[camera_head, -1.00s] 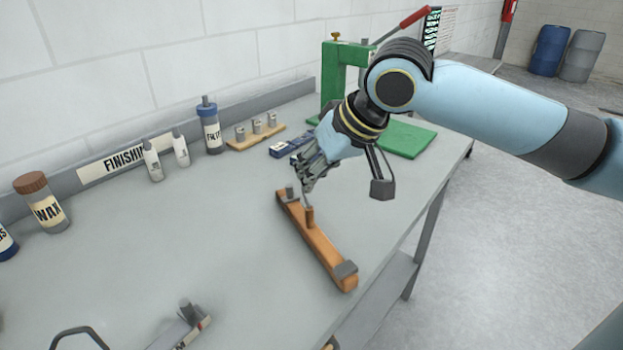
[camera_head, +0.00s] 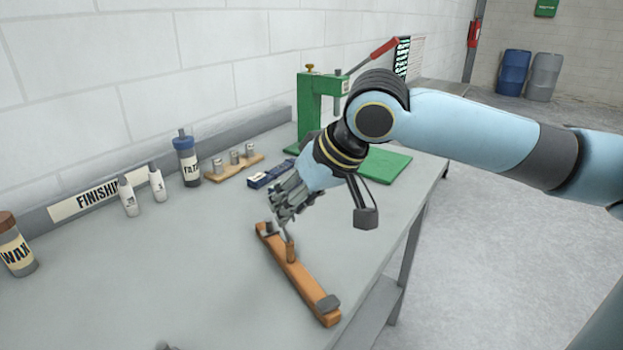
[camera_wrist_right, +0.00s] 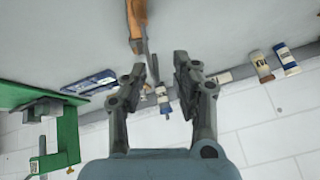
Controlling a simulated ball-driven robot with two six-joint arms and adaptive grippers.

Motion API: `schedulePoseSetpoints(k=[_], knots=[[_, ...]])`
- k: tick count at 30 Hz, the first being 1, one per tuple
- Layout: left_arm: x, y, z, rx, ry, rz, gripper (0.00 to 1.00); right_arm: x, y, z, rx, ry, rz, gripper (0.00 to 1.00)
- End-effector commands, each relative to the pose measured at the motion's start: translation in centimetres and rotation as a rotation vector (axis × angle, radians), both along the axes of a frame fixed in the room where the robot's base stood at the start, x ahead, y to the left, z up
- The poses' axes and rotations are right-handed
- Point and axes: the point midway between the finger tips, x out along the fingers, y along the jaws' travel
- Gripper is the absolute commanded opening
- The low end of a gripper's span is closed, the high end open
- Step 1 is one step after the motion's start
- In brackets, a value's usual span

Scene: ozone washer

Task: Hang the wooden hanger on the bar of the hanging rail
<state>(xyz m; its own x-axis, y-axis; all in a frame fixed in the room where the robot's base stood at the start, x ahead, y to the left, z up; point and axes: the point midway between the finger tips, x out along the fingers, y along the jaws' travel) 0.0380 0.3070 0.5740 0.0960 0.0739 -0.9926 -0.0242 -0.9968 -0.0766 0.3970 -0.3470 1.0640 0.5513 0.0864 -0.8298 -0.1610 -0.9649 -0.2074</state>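The wooden hanger (camera_head: 298,277) lies on the grey workbench in the head view. It is an orange-brown bar with grey clips near its ends and a short wooden neck with a thin grey rod standing up. My right gripper (camera_head: 285,212) is just above the hanger's far end, close to the rod. In the right wrist view the gripper (camera_wrist_right: 160,68) is open with a gap between its fingers. Part of the hanger (camera_wrist_right: 137,18) shows beyond the left fingertip. I cannot tell whether a finger touches the rod. The hanging rail and my left gripper are not in view.
A green press (camera_head: 312,105) stands at the back, with a green mat (camera_head: 388,165) beside it. A blue box (camera_head: 270,174), a wooden block with metal pieces (camera_head: 233,170), bottles (camera_head: 187,160) and a wax jar (camera_head: 16,250) line the wall. The bench left of the hanger is mostly clear.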

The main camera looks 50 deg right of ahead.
Motion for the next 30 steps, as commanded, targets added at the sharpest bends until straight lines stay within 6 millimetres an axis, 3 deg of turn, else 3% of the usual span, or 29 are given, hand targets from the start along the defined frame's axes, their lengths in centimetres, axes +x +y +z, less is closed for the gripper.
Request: schedulePoseSetpoints(k=[10,15,21,30], knots=[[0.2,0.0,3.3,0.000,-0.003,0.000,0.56,-3.3,-0.5,5.3,-0.007,0.007,0.009,0.29],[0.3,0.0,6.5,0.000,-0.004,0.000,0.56,-4.8,-0.7,7.7,-0.003,0.007,0.007,0.29],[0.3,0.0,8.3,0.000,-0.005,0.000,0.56,-5.5,-0.8,8.7,-0.001,0.003,0.001,0.29],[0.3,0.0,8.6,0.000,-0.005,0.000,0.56,-5.8,-0.9,8.7,0.001,0.001,0.001,0.29]])
